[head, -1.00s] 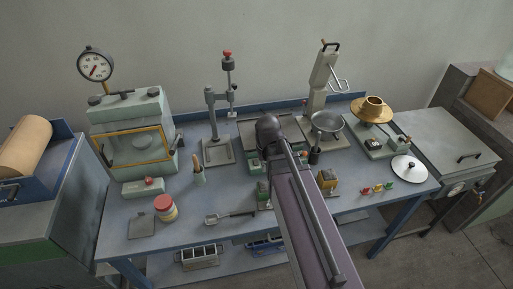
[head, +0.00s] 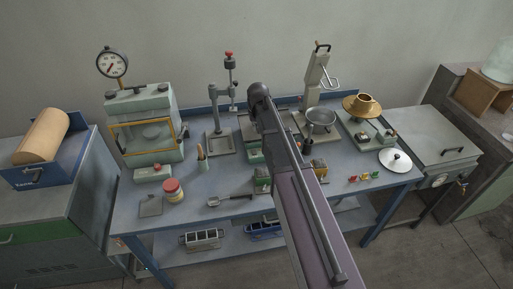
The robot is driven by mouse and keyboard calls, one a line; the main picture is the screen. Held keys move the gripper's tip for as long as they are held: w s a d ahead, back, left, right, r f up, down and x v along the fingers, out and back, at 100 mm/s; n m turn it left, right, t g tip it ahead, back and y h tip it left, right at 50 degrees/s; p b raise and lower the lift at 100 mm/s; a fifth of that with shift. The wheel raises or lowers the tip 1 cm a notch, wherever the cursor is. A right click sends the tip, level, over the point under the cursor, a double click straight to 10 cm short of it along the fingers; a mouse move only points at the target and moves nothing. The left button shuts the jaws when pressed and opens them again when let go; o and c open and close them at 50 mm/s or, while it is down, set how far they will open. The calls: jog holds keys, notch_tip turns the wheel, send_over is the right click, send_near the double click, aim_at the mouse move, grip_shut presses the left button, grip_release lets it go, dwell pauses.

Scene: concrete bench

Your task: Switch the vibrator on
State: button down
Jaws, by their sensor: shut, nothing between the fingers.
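My arm (head: 300,185) crosses the middle of the head view, from the bottom edge up to a dark joint near the back of the bench. My gripper is not visible; the arm hides what lies behind it. I cannot tell for sure which device is the vibrator. A brass cone on a round plate (head: 362,105) stands at the right on a green base (head: 367,134) with small dark and light parts. No switch position can be read.
A press (head: 145,125) with a dial gauge (head: 112,63) stands back left. A stand (head: 218,115), a metal bowl (head: 321,117) and a white lid (head: 395,159) are on the blue bench (head: 190,218). A red-lidded jar (head: 173,190) and a scoop (head: 225,200) lie near the front.

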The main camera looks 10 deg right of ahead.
aim_at(254, 149)
jog(key=shift+d+f, duration=0.1)
jog(key=shift+f, duration=0.1)
jog(key=w+f+b, duration=0.1)
jog(key=f+b, duration=0.3)
jog(key=w+f+b, duration=0.1)
jog(key=f+b, duration=0.8)
jog(key=shift+w+f+b, duration=0.2)
jog(key=shift+w+b, duration=0.2)
dwell(0.6)
dwell(0.5)
